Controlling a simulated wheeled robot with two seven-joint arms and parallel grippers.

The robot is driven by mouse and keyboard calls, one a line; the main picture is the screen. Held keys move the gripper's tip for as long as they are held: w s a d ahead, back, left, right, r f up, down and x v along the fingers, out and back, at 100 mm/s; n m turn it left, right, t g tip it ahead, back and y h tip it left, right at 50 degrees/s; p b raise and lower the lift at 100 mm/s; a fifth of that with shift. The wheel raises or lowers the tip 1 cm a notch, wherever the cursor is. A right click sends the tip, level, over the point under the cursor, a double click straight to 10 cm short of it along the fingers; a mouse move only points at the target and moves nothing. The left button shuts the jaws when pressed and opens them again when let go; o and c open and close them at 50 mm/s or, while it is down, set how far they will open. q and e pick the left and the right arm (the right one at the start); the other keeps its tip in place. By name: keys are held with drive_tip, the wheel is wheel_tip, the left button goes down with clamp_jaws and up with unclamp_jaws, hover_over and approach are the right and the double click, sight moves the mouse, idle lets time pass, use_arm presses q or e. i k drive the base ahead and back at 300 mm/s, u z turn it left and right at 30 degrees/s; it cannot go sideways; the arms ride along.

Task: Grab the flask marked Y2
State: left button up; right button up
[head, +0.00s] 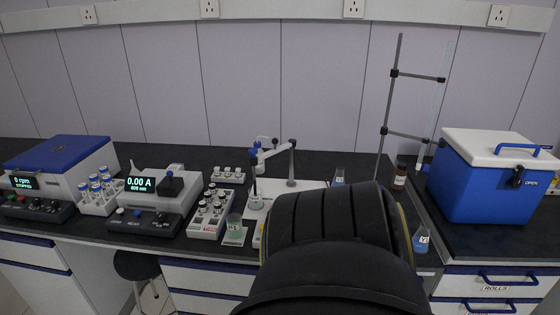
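A small conical flask (422,241) with blue liquid and a white label stands near the front edge of the bench, right of the large black arm part of mine. Its label starts with Y; the digit is too small to read surely. Neither gripper is visible; the arm part covers the middle of the bench.
A clamp stand (389,115), brown bottle (400,176) and blue cooler box (487,185) are at the right. Drawers (490,290) lie below.

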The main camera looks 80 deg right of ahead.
sight(338, 177)
drive_tip(key=z, duration=3.55)
drive_tip(key=i, duration=0.3)
drive_tip(key=u, duration=0.2)
